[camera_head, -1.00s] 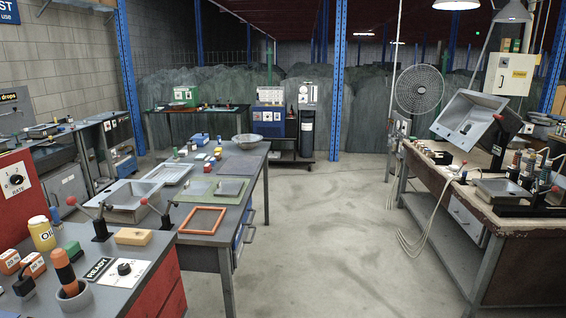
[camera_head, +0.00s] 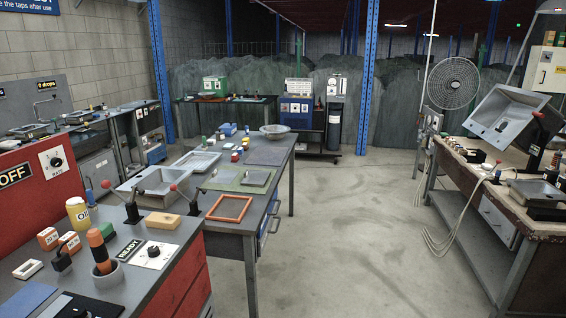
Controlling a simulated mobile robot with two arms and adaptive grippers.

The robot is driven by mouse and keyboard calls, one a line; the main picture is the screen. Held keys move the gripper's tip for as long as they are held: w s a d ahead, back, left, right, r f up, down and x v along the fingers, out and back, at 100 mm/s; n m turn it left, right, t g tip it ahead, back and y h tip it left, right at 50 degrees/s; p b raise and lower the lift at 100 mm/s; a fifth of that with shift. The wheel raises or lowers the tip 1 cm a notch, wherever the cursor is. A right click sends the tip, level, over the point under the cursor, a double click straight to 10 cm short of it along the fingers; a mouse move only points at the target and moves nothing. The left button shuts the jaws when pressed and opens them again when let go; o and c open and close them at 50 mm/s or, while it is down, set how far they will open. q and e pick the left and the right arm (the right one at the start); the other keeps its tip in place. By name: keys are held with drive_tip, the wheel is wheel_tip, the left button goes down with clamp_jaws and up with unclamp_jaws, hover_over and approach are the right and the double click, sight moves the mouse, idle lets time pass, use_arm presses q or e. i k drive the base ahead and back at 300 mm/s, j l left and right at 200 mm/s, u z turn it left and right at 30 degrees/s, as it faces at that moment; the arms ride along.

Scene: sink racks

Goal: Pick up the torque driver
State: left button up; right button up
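No tool in view can be surely named as the torque driver. An upright tool with an orange handle (camera_head: 97,240) stands in a grey cup (camera_head: 107,274) on the near left bench (camera_head: 160,284); I cannot tell whether it is the torque driver. Neither of my grippers is in view.
The near left bench also holds a yellow oil bottle (camera_head: 78,214), a yellow block (camera_head: 162,221) and red-knobbed levers. Behind it is a long table (camera_head: 235,227) with an orange frame (camera_head: 230,208). A right workbench (camera_head: 500,204) bounds the clear floor aisle (camera_head: 350,230).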

sight(97, 246)
drive_tip(key=u, duration=1.35)
